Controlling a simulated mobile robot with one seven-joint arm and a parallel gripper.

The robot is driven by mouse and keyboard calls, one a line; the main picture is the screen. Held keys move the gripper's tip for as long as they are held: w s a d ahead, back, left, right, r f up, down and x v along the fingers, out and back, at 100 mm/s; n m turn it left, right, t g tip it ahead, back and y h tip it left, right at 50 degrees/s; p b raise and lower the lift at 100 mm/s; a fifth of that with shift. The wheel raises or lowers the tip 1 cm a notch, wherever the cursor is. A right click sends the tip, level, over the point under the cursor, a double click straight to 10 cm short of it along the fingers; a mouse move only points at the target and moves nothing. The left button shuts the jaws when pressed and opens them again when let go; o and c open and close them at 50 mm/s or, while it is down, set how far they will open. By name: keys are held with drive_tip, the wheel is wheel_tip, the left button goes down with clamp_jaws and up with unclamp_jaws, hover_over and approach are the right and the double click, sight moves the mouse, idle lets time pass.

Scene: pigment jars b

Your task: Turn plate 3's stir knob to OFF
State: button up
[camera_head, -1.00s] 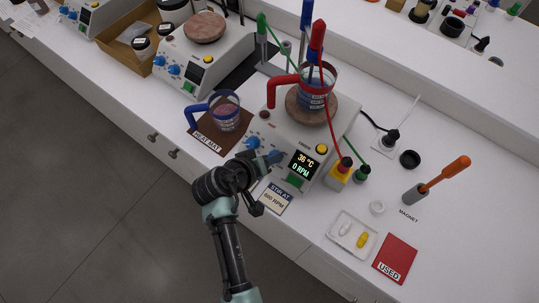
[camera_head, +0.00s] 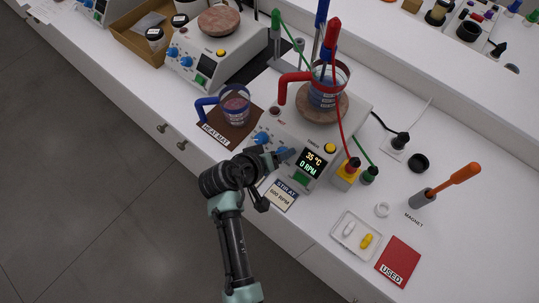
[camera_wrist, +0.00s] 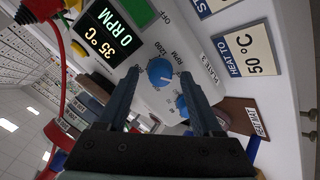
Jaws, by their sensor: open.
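Plate 3 (camera_head: 350,117) is a white hot plate with a lit display (camera_head: 311,162) reading 35 °C and 0 RPM. Its stir knob (camera_wrist: 160,72) is blue, with an RPM scale around it and OFF printed toward the top of the wrist view. The knob's exact setting is hard to read. My gripper (camera_wrist: 161,76) is open, its fingertips to either side of the stir knob in the picture; contact cannot be told. In the head view my gripper (camera_head: 273,159) is at the front panel and partly hides the knob. A second blue knob (camera_wrist: 182,105) sits beside the right finger.
A red-handled beaker (camera_head: 326,92) with probes stands on plate 3's top. A blue-handled beaker (camera_head: 236,106) stands on the brown heat mat (camera_head: 214,131).

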drive_tip(key=b+v, duration=0.1)
drive_tip(key=v, duration=1.1)
drive_tip(key=shift+s+a+r+b, duration=0.2)
drive_tip(key=shift+s+b, duration=0.1)
drive_tip(key=shift+b, duration=0.1)
drive_tip(key=w+r+m+t+y, duration=0.15)
drive_tip(key=w+r+t, duration=0.4)
drive_tip(key=r, duration=0.85)
drive_tip(key=w+r+t+y, duration=0.35)
drive_tip(key=w+r, duration=0.35)
drive_tip(key=r, duration=0.7)
drive_tip(key=s+d+r+t, duration=0.2)
drive_tip(key=s+r+t, duration=0.1)
drive_tip(key=r, duration=0.6)
drive_tip(key=s+d+r+t, duration=0.1)
drive_tip(key=s+r+t, duration=0.3)
drive_tip(key=r, duration=0.6)
drive_tip(key=s+d+r+t+b, duration=0.1)
drive_tip(key=s+r+t, duration=0.3)
drive_tip(key=r, duration=0.5)
drive_tip(key=shift+s+d+r+m, duration=0.25)
drive_tip(key=shift+s+d+m, duration=0.1)
drive_tip(key=shift+s+d, duration=0.45)
drive_tip(key=shift+w+f, duration=0.1)
drive_tip(key=shift+f, duration=0.05)
